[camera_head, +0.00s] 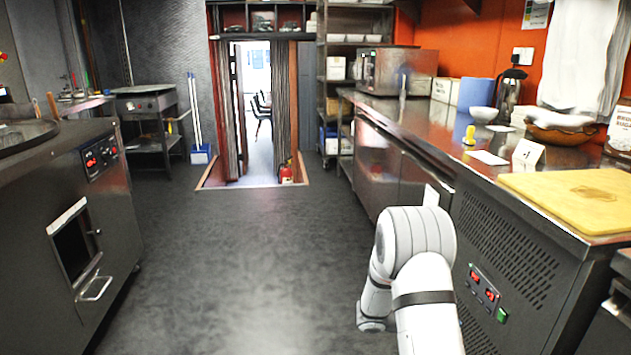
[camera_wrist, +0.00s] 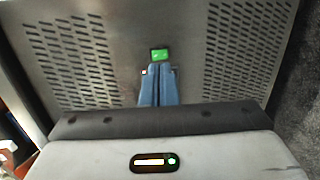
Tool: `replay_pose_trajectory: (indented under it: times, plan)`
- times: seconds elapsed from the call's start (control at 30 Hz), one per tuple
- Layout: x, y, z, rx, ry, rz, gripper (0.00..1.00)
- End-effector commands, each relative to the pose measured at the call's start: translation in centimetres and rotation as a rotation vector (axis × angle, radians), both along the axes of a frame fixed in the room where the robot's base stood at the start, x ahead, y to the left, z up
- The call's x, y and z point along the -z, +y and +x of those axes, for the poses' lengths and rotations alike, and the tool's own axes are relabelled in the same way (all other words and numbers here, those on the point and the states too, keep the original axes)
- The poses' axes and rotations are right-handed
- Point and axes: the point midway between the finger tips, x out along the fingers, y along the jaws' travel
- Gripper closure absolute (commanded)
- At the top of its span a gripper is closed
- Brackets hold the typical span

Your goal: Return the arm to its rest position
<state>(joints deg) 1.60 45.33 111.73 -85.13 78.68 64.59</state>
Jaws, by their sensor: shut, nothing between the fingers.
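My arm (camera_head: 415,260) shows at the lower right in the head view, white with black bands, folded beside the steel counter front. My gripper (camera_wrist: 158,72) shows in the wrist view as two blue fingers lying side by side, shut and empty. The fingers point at the vented metal front of the counter unit (camera_wrist: 90,40), where a green switch (camera_wrist: 160,55) shows just beyond their tips. In the head view the gripper is hidden.
The steel counter (camera_head: 395,110) runs along the right, with a yellow cutting board (camera_head: 575,190) on top. A dark oven unit (camera_head: 100,220) stands on the left.

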Motion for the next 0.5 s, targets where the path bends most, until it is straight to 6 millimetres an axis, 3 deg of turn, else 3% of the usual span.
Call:
replay_pose_trajectory:
  times: [0.03,0.1,0.3,0.5]
  plan:
    - [-4.6,0.3,-1.1,0.034,-0.001,0.04,1.0]
    - [-8.4,0.9,-3.0,0.082,0.015,0.113,1.0]
    - [-17.8,3.6,-8.4,0.175,0.037,0.348,1.0]
    - [-25.8,7.3,-13.5,0.198,0.025,0.61,1.0]
